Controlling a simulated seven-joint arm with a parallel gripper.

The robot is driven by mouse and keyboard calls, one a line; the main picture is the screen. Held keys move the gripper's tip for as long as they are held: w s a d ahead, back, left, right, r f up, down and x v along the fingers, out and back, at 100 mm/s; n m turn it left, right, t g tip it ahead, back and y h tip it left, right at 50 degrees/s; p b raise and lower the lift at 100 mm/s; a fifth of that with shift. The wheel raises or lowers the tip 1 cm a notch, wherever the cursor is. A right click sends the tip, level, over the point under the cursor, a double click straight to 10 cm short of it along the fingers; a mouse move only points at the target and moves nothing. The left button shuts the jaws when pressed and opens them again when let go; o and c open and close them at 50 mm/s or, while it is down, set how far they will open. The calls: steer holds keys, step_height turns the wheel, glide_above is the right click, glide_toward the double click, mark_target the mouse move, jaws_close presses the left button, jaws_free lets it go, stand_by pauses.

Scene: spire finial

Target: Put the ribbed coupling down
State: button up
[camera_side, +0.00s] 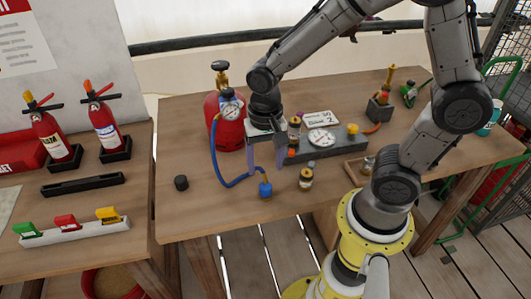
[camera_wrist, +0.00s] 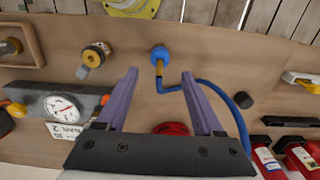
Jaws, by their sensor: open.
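The coupling I take to be the ribbed one is blue with a brass-coloured neck (camera_side: 265,189), at the free end of a blue hose (camera_side: 217,165). My gripper (camera_side: 265,168) is open and empty, pointing down just above the coupling. Its two purple-grey fingers (camera_wrist: 160,74) are wide apart and do not appear to touch it.
A brass-and-dark fitting (camera_side: 306,178) stands close right. A grey block with a dial (camera_side: 322,140) lies behind it.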

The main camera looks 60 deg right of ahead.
steer(key=s+d+r+n+t, duration=0.1)
steer(key=s+r+n+t, duration=0.1)
steer(key=s+r+n, duration=0.2)
steer(key=s+d+r+n+t, duration=0.2)
steer(key=s+r+n, duration=0.3)
steer(key=r, duration=0.5)
steer(key=shift+s+d+r+t, duration=0.15)
steer(key=shift+s+d+t, duration=0.1)
steer(key=shift+s+t, duration=0.55)
